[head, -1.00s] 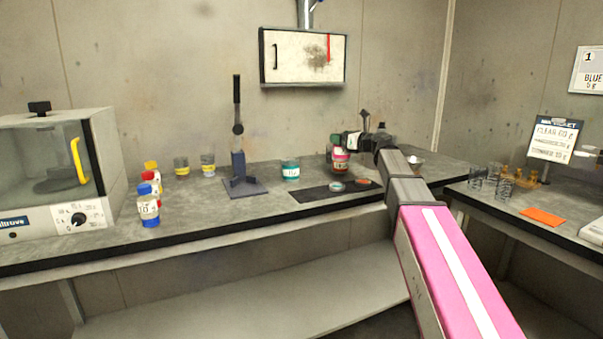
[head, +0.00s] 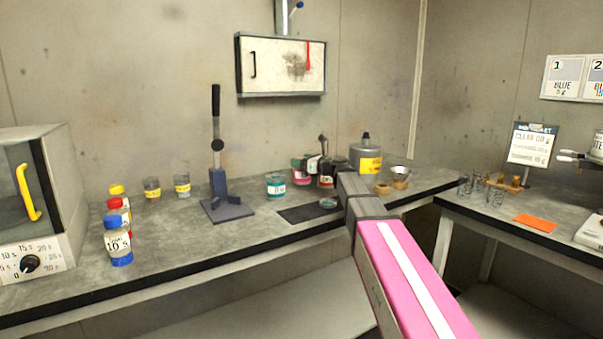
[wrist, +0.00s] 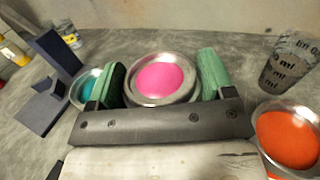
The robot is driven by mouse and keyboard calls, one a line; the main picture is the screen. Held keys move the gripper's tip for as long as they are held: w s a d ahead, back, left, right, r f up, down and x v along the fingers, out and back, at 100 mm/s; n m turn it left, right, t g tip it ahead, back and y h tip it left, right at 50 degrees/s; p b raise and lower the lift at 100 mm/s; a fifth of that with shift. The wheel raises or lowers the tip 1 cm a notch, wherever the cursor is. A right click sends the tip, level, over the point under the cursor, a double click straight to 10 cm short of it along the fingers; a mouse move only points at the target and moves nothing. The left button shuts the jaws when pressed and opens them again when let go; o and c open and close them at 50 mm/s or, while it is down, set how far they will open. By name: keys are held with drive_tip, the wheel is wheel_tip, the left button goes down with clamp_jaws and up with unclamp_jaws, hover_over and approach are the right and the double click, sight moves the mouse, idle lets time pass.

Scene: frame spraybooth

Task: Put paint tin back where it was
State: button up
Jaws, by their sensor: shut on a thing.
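My gripper (head: 312,163) reaches over the back of the bench. In the wrist view its green fingers (wrist: 160,80) are shut on an open tin of pink paint (wrist: 160,76); the pink tin (head: 299,176) also shows in the head view. It is upright, between a teal tin (head: 277,187) on its left and a red-orange tin (head: 326,181) on its right. The wrist view shows the teal paint (wrist: 87,86) partly behind a finger and the orange paint (wrist: 288,138) apart at right. I cannot tell whether the held tin's base touches the bench.
A black mat (head: 297,215) with a round lid lies in front. A dark stand (head: 222,208) is left of the tins. Bottles (head: 119,245) and an oven-like machine (head: 40,205) are at far left.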

drive_tip(key=shift+f, duration=1.85)
drive_tip(key=o, duration=1.1)
drive_tip(key=shift+f, duration=0.15)
drive_tip(key=shift+s+d, duration=0.15)
drive_tip(key=v, duration=1.1)
drive_tip(key=shift+s+d, duration=0.2)
drive_tip(key=shift+d, duration=0.1)
